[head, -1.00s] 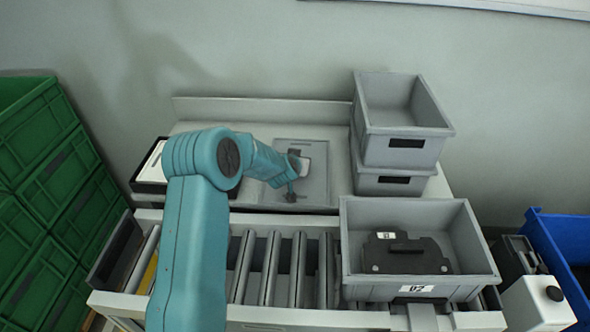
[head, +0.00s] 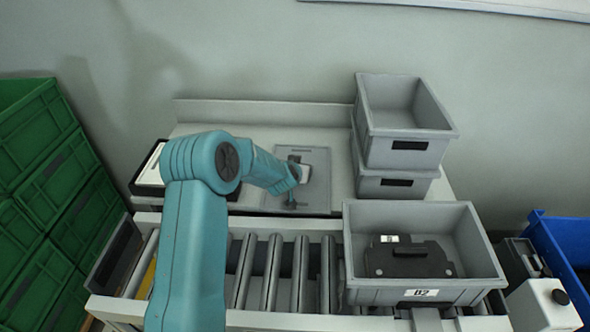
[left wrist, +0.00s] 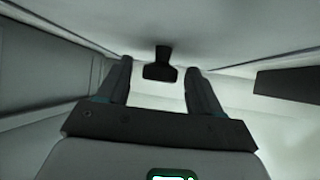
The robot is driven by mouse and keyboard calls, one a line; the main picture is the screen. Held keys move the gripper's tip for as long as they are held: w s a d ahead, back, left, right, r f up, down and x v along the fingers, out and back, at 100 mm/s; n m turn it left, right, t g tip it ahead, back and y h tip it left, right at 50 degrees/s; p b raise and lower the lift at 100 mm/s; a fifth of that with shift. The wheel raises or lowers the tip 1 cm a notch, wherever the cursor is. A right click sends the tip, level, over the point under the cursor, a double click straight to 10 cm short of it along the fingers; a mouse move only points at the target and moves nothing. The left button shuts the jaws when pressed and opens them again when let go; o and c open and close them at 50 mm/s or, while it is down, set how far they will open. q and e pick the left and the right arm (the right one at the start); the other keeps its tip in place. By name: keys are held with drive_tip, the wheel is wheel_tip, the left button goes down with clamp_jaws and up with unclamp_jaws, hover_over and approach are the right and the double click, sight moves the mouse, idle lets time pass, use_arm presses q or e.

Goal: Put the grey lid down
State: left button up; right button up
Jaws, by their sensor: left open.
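The grey lid (head: 318,184) lies flat on the bench behind the roller conveyor. My left arm reaches over to it, and my left gripper (head: 292,203) is low over the lid's left part. In the left wrist view my left gripper (left wrist: 160,82) is open, with its two fingers apart. The lid's black handle (left wrist: 161,65) shows between the fingertips, with visible gaps on both sides. The lid's grey surface (left wrist: 220,25) fills the top of that view. My right gripper is not in view.
A grey bin (head: 360,298) holding a dark part (head: 410,260) stands on the conveyor (head: 272,265). Stacked grey bins (head: 398,155) stand right of the lid. A black-edged tray (head: 152,187) lies left on the bench. Green crates (head: 45,190) and a blue bin (head: 560,255) flank the line.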

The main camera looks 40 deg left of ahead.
use_arm(q)
drive_tip(key=p+v, duration=0.2)
drive_tip(key=v, duration=0.8)
drive_tip(key=shift+s+d+r, duration=0.1)
drive_tip(key=shift+d+r, duration=0.05)
drive_tip(key=shift+s+d+r, duration=0.15)
drive_tip(key=shift+s, duration=0.15)
